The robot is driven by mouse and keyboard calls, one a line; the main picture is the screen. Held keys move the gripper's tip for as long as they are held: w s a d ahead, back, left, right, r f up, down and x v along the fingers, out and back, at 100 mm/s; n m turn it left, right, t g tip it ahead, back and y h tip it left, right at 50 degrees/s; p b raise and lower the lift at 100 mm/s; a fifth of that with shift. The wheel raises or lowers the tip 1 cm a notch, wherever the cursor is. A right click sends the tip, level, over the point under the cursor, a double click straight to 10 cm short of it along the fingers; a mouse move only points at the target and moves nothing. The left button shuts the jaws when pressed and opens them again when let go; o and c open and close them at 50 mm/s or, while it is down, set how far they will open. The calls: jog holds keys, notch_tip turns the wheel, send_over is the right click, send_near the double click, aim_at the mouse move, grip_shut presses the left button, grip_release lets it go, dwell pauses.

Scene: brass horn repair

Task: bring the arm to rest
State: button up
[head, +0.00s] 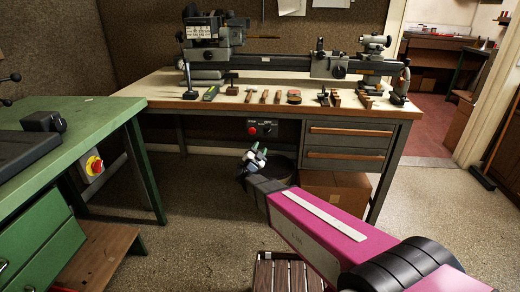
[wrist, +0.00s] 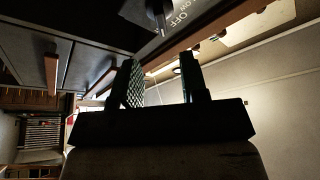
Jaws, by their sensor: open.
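My gripper (head: 255,157) is in front of the lathe bench, below its top and over the floor, at the end of my magenta arm. In the wrist view my gripper (wrist: 160,85) shows its two fingers apart, with nothing between them. The fingers appear dark against the light. The gripper touches nothing that I can see.
The wooden-topped bench (head: 160,88) carries a lathe (head: 280,60) and several hand tools along its front edge. Its drawers (head: 345,142) and a red button (head: 252,130) lie behind my gripper. A green bench (head: 95,120) stands left. A cardboard box (head: 340,190) and slatted crate (head: 285,272) are low. Open floor lies left of my arm.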

jog(key=s+d+f+n+g+y, duration=0.7)
jog(key=d+f+n+g+y, duration=0.15)
jog(key=d+n+g, duration=0.35)
jog(key=s+d+f+g+h, duration=0.2)
jog(key=s+d+g, duration=0.6)
jog(key=s+d, duration=0.6)
jog(key=s, duration=0.3)
jog(key=shift+d, duration=0.4)
